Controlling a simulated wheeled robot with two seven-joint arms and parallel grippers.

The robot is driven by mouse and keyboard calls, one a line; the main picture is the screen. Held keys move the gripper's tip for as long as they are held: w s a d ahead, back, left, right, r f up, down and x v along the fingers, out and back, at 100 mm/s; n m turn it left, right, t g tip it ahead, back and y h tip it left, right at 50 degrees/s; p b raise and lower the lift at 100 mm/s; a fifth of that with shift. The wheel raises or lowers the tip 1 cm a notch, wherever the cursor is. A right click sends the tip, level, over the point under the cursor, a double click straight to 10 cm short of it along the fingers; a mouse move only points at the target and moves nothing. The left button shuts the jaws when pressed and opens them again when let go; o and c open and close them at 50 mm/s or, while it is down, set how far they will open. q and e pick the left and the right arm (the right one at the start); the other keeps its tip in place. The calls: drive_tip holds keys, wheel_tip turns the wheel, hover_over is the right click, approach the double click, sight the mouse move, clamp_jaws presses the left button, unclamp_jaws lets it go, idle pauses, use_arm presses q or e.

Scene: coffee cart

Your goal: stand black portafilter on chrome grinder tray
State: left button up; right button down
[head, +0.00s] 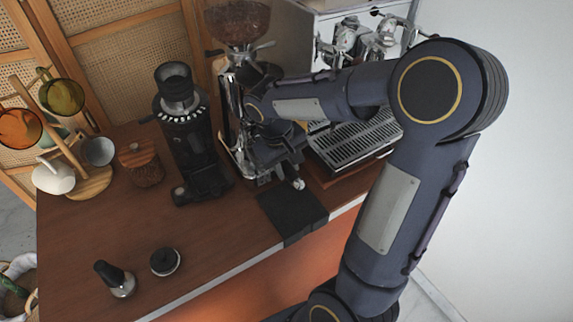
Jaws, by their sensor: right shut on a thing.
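The chrome grinder (231,100) stands at the back of the cart, with a bean hopper (240,20) on top. My right arm hides much of its front and its tray. My right gripper (280,165) is at the grinder's front, low by the tray, and shut on the black portafilter, which the gripper and arm mostly hide. A small bright tip shows just below the gripper. I cannot tell whether the portafilter touches the tray. My left gripper is not in view.
A black grinder (188,140) stands left of the chrome one. An espresso machine with a drip tray (352,140) is to the right. A black mat (292,213) lies in front.

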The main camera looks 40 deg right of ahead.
drive_tip(key=shift+s+a+f+b, duration=0.1)
drive_tip(key=shift+s+f+b, duration=0.1)
drive_tip(key=shift+f+b, duration=0.3)
idle(0.7)
drive_tip(key=c, duration=1)
unclamp_jaws()
drive_tip(key=shift+w, duration=0.2)
drive_tip(key=shift+c, duration=0.2)
drive_tip(key=shift+r, duration=0.1)
wheel_tip(320, 180, up, 8)
drive_tip(key=a, duration=0.1)
drive_tip(key=shift+a+f, duration=0.2)
drive_tip(key=s+a+f+t+y, duration=0.1)
drive_tip(key=s+a+t+y, duration=0.2)
drive_tip(key=s+a, duration=0.2)
drive_tip(key=s+a+f+t+y, duration=0.1)
drive_tip(key=s+a+t+y, duration=0.2)
drive_tip(key=s, duration=0.6)
drive_tip(key=shift+s+a+f+m, duration=0.3)
drive_tip(key=shift+s+a+f, duration=0.1)
drive_tip(key=shift+a, duration=0.8)
